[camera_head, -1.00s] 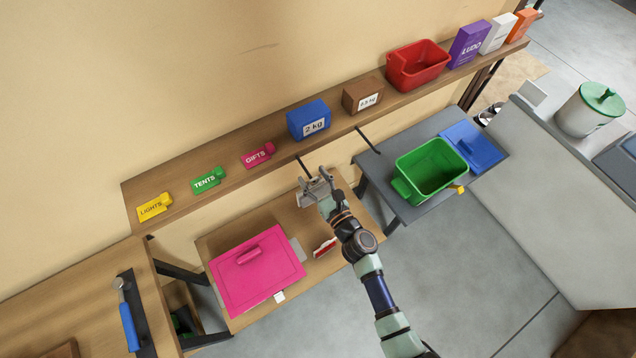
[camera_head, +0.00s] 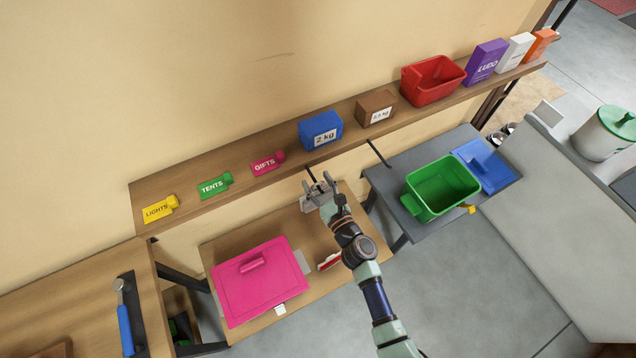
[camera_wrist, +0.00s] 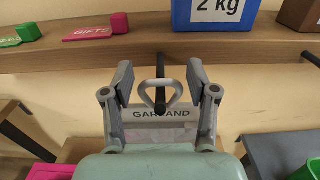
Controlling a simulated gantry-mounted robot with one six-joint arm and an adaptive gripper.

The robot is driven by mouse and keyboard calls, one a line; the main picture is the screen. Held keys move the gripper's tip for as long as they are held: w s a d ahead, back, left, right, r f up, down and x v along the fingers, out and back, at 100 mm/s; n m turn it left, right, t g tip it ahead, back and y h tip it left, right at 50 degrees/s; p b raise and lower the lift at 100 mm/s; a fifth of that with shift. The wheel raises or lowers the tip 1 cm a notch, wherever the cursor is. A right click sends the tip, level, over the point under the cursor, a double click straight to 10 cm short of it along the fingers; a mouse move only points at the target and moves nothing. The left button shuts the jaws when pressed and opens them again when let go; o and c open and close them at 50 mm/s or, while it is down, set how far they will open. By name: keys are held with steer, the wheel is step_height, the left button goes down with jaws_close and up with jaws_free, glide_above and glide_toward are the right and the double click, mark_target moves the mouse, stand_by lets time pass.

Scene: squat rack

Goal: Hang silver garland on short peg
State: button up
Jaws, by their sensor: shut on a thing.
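My gripper (camera_head: 319,190) is at the front of the shelf, below the blue 2 kg box. It is shut on the silver garland pack, which shows in the wrist view as a grey panel labelled GARLAND (camera_wrist: 163,114) between the fingers, with a grey loop (camera_wrist: 147,102) on top. A dark peg (camera_head: 311,173) sticks out under the shelf just ahead of my gripper. In the wrist view the peg (camera_wrist: 160,70) lines up with the loop's opening. I cannot tell whether the loop is around it or only in front. The pack is mostly hidden in the head view.
Another dark peg (camera_head: 378,153) is to the right. The shelf (camera_head: 235,168) carries the blue box (camera_head: 321,131), a brown box (camera_head: 376,107) and a red bin (camera_head: 433,80). A pink case (camera_head: 260,283) and a green bin (camera_head: 443,185) stand on lower surfaces.

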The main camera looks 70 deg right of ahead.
steer(key=o, duration=1.1)
steer(key=shift+o, duration=0.2)
steer(key=v, duration=1.2)
